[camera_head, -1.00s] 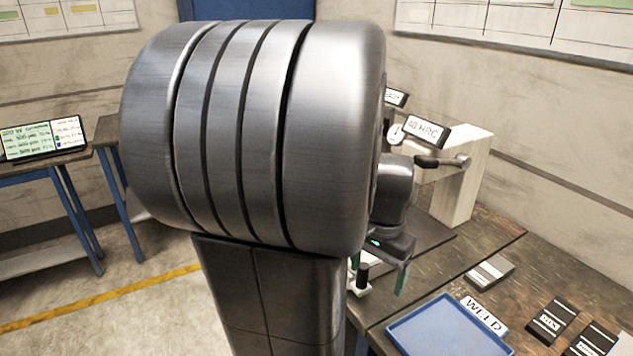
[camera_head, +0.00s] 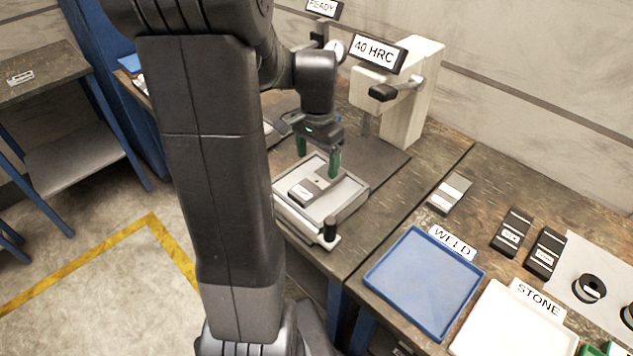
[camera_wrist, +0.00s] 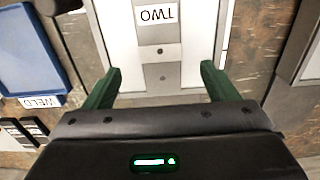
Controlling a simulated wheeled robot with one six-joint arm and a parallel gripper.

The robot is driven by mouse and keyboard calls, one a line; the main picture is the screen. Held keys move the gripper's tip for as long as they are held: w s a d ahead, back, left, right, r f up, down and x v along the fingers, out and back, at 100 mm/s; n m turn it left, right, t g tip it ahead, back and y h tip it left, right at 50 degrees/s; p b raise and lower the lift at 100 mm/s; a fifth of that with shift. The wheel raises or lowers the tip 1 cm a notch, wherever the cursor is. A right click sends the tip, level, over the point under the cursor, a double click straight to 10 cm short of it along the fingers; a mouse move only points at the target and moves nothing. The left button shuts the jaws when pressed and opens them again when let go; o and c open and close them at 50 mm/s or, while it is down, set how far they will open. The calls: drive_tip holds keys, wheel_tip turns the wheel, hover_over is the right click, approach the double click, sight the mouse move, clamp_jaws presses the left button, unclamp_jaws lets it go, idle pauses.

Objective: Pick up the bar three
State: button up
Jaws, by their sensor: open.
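My gripper (camera_head: 318,157) is open above a white tray-like fixture (camera_head: 347,208) on the bench. In the wrist view its two green fingers (camera_wrist: 160,76) stand apart on either side of a grey bar (camera_wrist: 161,76), with no grip on it. That bar's label reads TWO, upside down in the wrist view. The same bar (camera_head: 318,187) lies in the fixture in the head view. No label reading THREE is legible. A similar grey bar with a pale label (camera_head: 449,194) lies on the bench to the right; its writing is too small to read.
A tester marked 40 HRC (camera_head: 410,105) stands behind the gripper. To the right are a blue WELD tray (camera_head: 400,312), a white STONE tray (camera_head: 500,330), dark labelled blocks (camera_head: 512,231) (camera_head: 545,254) and a black ring (camera_head: 589,289). A black knob (camera_head: 330,229) stands at the fixture's front.

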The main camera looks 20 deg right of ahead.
sight(318, 180)
drive_tip(key=shift+d+f, duration=0.1)
drive_tip(key=shift+f, duration=3.25)
drive_tip(key=shift+w+r, duration=0.1)
clamp_jaws()
